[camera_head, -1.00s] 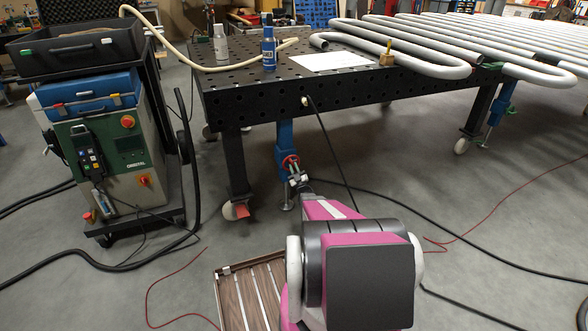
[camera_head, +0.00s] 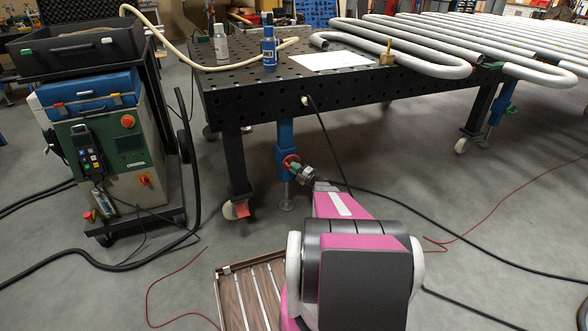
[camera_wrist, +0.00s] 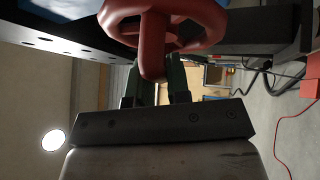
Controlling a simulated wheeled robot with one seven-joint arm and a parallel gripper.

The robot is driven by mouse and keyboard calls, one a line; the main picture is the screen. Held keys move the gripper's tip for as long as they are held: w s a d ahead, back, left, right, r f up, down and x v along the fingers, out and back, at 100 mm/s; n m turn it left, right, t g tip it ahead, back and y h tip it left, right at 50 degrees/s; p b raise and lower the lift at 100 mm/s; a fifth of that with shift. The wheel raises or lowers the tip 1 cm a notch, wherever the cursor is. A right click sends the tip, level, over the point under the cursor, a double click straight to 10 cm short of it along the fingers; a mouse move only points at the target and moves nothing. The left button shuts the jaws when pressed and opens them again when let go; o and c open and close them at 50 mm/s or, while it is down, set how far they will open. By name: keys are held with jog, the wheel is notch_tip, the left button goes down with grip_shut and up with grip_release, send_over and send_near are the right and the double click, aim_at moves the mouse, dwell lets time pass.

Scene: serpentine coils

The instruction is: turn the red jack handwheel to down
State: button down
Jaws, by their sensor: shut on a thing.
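The red jack handwheel (camera_head: 291,162) is on the blue jack (camera_head: 285,142) under the front edge of the black perforated table. In the wrist view the red handwheel (camera_wrist: 152,58) fills the top middle, with part of its rim and a spoke showing. My gripper (camera_wrist: 157,82) is shut on the lower part of the handwheel, with a dark finger on each side of the red piece. In the head view my gripper (camera_head: 296,169) reaches the wheel from the lower right, and its fingertips are too small to make out.
The black table (camera_head: 350,85) stands over the jack, with a table leg (camera_head: 237,165) just left. A black cable (camera_head: 330,145) hangs close to my wrist. A green and blue machine cart (camera_head: 110,150) stands at the left. The floor right of my arm is mostly clear, with cables across it.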

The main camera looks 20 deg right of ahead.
jog(key=shift+n+g, duration=1)
jog(key=shift+n, duration=0.3)
jog(key=c, duration=1.4)
grip_release()
jog(key=v, duration=1)
jog(key=shift+s+d, duration=0.25)
jog(key=shift+s, duration=0.05)
